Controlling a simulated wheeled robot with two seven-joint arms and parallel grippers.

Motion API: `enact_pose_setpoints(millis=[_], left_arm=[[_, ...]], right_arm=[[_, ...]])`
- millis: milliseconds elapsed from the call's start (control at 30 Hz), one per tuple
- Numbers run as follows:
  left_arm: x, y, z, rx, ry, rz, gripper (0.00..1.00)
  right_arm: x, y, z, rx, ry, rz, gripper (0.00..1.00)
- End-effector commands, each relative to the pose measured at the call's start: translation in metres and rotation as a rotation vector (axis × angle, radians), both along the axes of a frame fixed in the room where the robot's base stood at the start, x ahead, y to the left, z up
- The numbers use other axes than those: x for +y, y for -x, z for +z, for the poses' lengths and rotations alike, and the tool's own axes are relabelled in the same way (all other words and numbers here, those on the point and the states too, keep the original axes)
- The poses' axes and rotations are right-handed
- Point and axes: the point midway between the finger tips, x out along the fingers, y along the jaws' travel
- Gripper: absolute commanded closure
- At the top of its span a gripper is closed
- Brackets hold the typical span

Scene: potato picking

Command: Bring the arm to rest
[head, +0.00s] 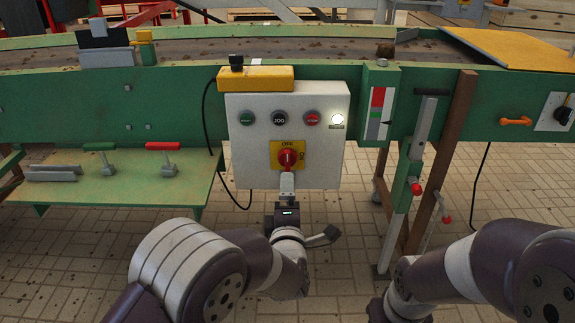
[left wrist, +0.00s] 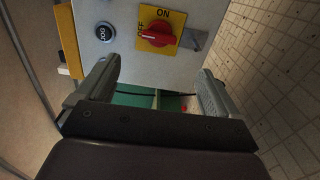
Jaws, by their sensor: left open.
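My left gripper (head: 287,185) is in front of the white control box (head: 240,165), just below its red rotary switch (head: 288,159). In the left wrist view the left gripper (left wrist: 157,82) has its two fingers wide apart with nothing between them. The red switch (left wrist: 156,36) sits on a yellow plate beyond the fingers, apart from them. Its white mark points toward the OFF label. My right arm (head: 460,268) comes in from the right at the bottom. Its gripper is not visible.
The box hangs on a green conveyor (head: 160,100). A green side shelf (head: 110,190) with red and green handled clamps is at left. A green post with a lever (head: 412,165) and a brown leg stand at right. A black cable (head: 208,150) loops beside the box. Tiled floor lies below.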

Motion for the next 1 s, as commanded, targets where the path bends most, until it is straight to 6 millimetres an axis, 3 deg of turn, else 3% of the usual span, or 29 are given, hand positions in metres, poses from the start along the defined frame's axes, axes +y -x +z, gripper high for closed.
enact_pose_setpoints(millis=[67, 133, 200, 267, 333, 467, 600, 700, 767, 800, 1000], left_arm=[[0.0, 0.0, 0.0, 0.002, -0.022, -0.001, 0.05], [-0.007, 0.001, -0.016, 0.073, -0.132, -0.039, 0.05], [-0.02, 0.016, -0.056, 0.236, -0.347, -0.167, 0.05], [-0.028, 0.046, -0.092, 0.415, -0.614, -0.371, 0.05], [-0.007, 0.091, -0.117, 0.605, -0.915, -0.63, 0.05], [0.057, 0.169, -0.127, 0.837, -1.234, -1.009, 0.05], [0.117, 0.231, -0.114, 0.987, -1.352, -1.247, 0.05], [0.158, 0.261, -0.094, 1.081, -1.341, -1.273, 0.05], [0.182, 0.254, -0.076, 1.092, -1.302, -1.16, 0.05], [0.187, 0.253, -0.057, 1.107, -1.283, -1.143, 0.05], [0.184, 0.253, 0.021, 1.102, -1.289, -1.153, 0.05]], right_arm=[[0.0, 0.0, 0.0, 0.0, 0.0, 0.0, 0.57], [0.0, 0.0, 0.0, 0.0, 0.0, 0.0, 0.57], [0.0, 0.0, 0.0, 0.0, 0.0, 0.0, 0.57], [0.0, 0.0, 0.001, 0.0, 0.0, 0.0, 0.57], [0.0, 0.0, 0.004, 0.0, 0.0, 0.0, 0.57], [0.0, 0.0, 0.009, 0.0, 0.0, 0.0, 0.57], [0.0, 0.0, 0.013, 0.0, 0.0, 0.0, 0.57], [0.0, 0.0, 0.018, 0.0, 0.0, 0.0, 0.57], [0.0, 0.0, 0.022, 0.0, 0.0, 0.0, 0.57], [0.0, 0.0, 0.042, 0.001, 0.0, 0.0, 0.57], [0.0, 0.0, 0.122, -0.001, 0.0, 0.0, 0.57]])
